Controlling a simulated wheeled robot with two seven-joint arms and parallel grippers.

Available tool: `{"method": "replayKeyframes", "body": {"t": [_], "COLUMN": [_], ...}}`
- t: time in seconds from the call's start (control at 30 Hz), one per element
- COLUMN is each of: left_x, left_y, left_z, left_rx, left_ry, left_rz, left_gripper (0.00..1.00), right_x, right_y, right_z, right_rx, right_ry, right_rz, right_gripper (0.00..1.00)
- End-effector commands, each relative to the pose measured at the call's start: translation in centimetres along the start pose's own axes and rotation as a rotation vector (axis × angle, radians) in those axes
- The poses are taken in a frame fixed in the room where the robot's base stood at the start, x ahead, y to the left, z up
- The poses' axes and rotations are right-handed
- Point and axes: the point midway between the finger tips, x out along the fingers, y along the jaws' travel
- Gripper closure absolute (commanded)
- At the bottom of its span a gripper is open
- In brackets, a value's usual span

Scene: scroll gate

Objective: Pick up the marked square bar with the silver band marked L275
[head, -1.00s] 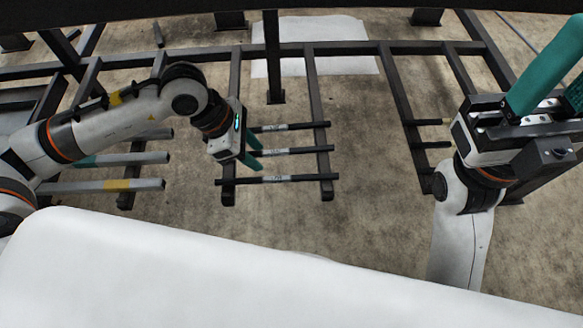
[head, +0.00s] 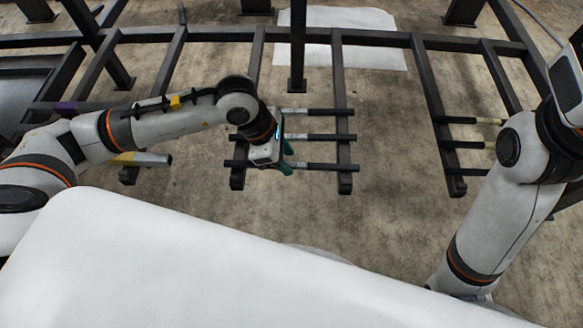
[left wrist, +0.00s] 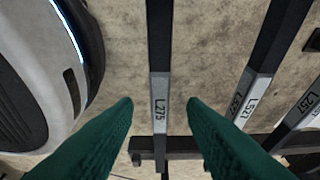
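The bar marked L275 (left wrist: 159,95) is dark with a silver band and runs lengthwise through the middle of the left wrist view. My left gripper (left wrist: 160,104) is open, one green fingertip on each side of the band, with gaps on both sides. In the head view my left gripper (head: 286,168) is at the nearest bar (head: 325,167) of the middle rack, partly hiding it. The wrist view also shows bars marked L521 (left wrist: 247,98) and L257 (left wrist: 300,112) to the right. My right gripper (head: 566,82) is cut off at the right edge; its fingers are mostly hidden.
The dark rack (head: 343,110) carries the bars on its rails. Bars with yellowish bands (head: 488,120) lie on the right rack. A yellow-banded bar (head: 125,158) lies at left under my arm. A white panel (head: 345,55) lies behind. Floor between the racks is clear.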

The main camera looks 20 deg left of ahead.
Motion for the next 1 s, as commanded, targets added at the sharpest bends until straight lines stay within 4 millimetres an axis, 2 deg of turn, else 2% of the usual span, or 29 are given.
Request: {"method": "replayKeyframes", "body": {"t": [0.1, 0.37, 0.5, 0.6, 1.0], "left_x": [0.99, 0.95, 0.94, 0.94, 0.71], "left_y": [0.01, 0.0, 0.0, 0.0, -0.05], "left_z": [0.01, -0.05, -0.04, -0.04, -0.17], "left_rx": [0.0, 0.0, 0.0, 0.0, 0.001], "left_ry": [0.001, 0.0, 0.0, 0.0, 0.003], "left_rz": [0.001, 0.0, 0.0, 0.0, -0.002], "left_gripper": [0.62, 0.63, 0.86, 1.0, 1.0], "right_x": [0.15, 0.37, 0.36, 0.36, 0.48], "right_y": [0.13, 0.12, 0.12, 0.13, 0.12], "right_z": [0.36, 0.36, 0.36, 0.37, 0.37], "right_rx": [-0.002, -0.002, -0.002, -0.002, -0.002], "right_ry": [-0.017, -0.018, -0.018, -0.018, -0.019], "right_rz": [0.006, 0.007, 0.007, 0.007, 0.007], "right_gripper": [0.62, 0.62, 0.62, 0.62, 0.62]}}
